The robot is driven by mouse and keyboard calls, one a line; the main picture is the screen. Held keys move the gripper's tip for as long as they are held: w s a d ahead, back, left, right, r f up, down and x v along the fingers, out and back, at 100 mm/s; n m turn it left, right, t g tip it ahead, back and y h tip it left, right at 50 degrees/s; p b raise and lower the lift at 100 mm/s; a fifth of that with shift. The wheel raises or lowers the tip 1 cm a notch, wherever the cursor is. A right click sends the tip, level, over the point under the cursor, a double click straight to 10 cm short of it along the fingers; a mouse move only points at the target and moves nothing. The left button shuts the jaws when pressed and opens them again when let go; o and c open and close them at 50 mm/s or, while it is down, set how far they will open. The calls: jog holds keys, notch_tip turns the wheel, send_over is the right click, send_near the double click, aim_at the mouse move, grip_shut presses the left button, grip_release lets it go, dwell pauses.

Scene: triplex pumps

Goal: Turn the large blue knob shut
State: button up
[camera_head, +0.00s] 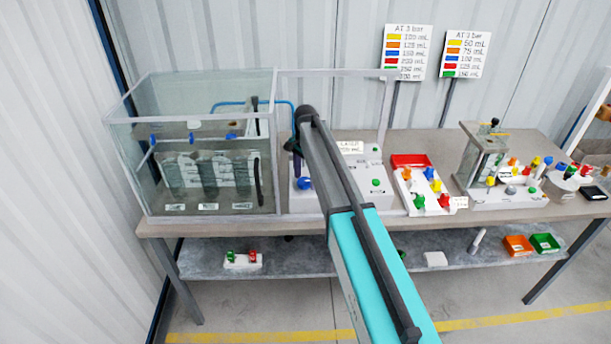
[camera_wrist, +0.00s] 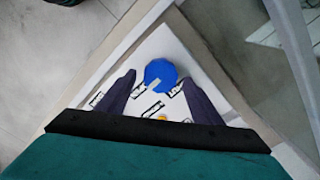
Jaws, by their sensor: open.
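The large blue knob (camera_head: 304,183) is on the front left of a white panel (camera_head: 359,194) beside the glass tank. In the wrist view, the blue knob (camera_wrist: 160,74) shows between the two dark fingertips, with printed labels on the white panel around it. My gripper (camera_head: 296,160) is open and points down just above the knob in the head view. In the wrist view, my gripper (camera_wrist: 158,82) has a finger on each side of the knob, with no clear contact. My arm hides part of the panel in the head view.
The glass tank (camera_head: 130,120) stands directly left, and a clear frame (camera_head: 388,100) rises behind the panel. A green knob (camera_head: 376,182) is on the same panel. A red tray (camera_head: 410,160) and other coloured valves stand to the right. The table's front edge (camera_head: 180,228) is close.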

jog(key=shift+f, duration=0.1)
jog(key=c, duration=1.1)
jog(key=shift+o, duration=0.2)
jog(key=shift+n+b, duration=0.3)
jog(key=shift+b, duration=0.05)
jog(key=n+b, duration=0.2)
jog(key=n, duration=0.1)
jog(key=shift+w+a+f, duration=0.1)
jog(key=n+b, duration=0.3)
jog(key=n, duration=0.2)
jog(key=shift+a, duration=0.15)
jog(key=n+b, duration=0.1)
jog(key=n, duration=0.3)
jog(key=shift+a+n+b, duration=0.1)
jog(key=shift+n+b, duration=0.2)
jog(key=shift+n, duration=0.1)
jog(key=shift+a+n+b, duration=0.1)
jog(key=shift+n+b, duration=0.5)
jog(key=shift+n, duration=1.7)
